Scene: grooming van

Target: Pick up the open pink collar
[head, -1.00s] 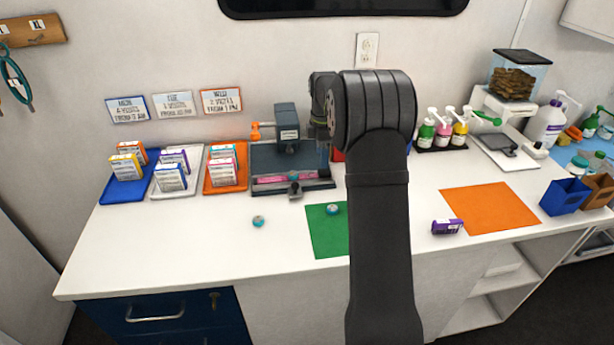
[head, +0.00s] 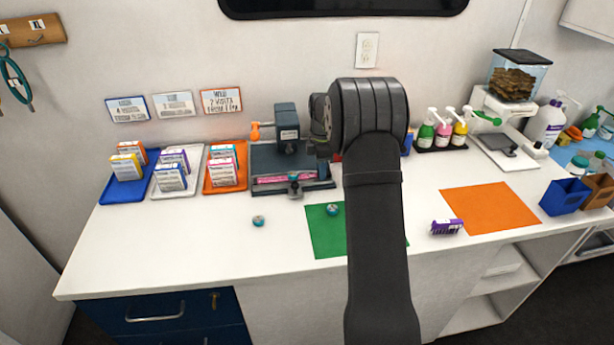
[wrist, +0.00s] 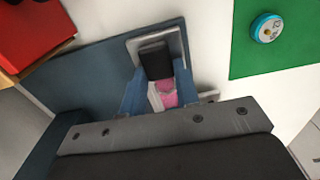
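The open pink collar (head: 287,179) lies flat across the front of the dark blue-grey press (head: 286,150) at the back of the counter. In the wrist view, a short part of the pink collar (wrist: 168,94) shows beside a whitish patch. My gripper (wrist: 160,82) is over the press, its two bluish fingers apart, one on each side of the pink part. I see no clear grip on it. In the head view my arm hides most of the gripper, at the right side of the press.
A green mat (head: 327,240) with a small teal tin (head: 333,210) lies in front of the press. Another tin (head: 258,221) stands to its left. An orange tray (head: 225,185) with boxes is close left of the press. A red object (wrist: 35,35) shows near the press.

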